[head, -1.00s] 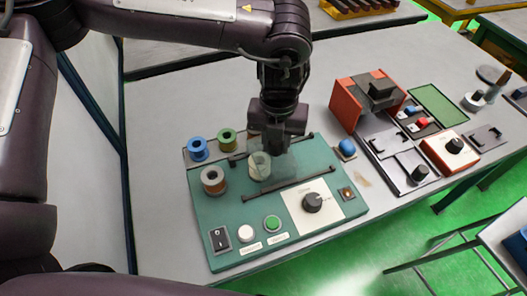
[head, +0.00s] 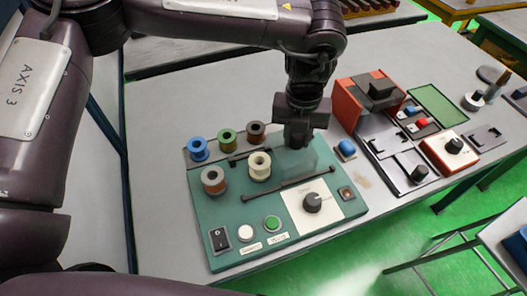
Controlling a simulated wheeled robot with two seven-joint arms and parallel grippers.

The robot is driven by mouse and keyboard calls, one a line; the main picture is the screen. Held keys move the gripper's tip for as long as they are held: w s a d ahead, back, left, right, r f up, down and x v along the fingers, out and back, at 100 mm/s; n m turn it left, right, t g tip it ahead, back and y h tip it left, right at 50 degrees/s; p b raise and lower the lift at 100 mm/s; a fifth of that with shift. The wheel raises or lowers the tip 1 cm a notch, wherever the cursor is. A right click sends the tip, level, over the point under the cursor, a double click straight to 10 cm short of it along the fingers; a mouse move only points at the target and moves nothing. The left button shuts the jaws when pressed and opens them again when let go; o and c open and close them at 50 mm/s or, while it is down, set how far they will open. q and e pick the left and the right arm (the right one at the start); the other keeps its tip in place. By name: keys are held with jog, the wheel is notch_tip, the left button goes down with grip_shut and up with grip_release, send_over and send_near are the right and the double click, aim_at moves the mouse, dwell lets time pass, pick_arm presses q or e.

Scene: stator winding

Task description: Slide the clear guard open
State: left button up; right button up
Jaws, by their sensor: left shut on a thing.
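The clear guard (head: 301,160) is a see-through pane on the green winding station (head: 225,213). It stands at the right part of the rails, with the dark front rail (head: 290,191) running below it. My left gripper (head: 297,141) points down at the guard's top and is shut on it; the fingertips are partly hidden. A cream stator or spool (head: 260,165) stands on the station to the left of the guard, uncovered. My right gripper does not show.
Blue (head: 198,148), green (head: 227,140), brown (head: 256,132) and grey (head: 213,180) spools stand on the station's left and back. A black knob (head: 312,202) and buttons are at the front. A red-sided fixture (head: 347,105) stands to the right.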

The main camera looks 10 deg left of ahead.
pick_arm(q)
jog(key=shift+w+d, duration=0.75)
jog(key=shift+d, duration=0.35)
jog(key=o, duration=0.7)
notch_tip(320, 180, up, 6)
jog(key=p, duration=0.5)
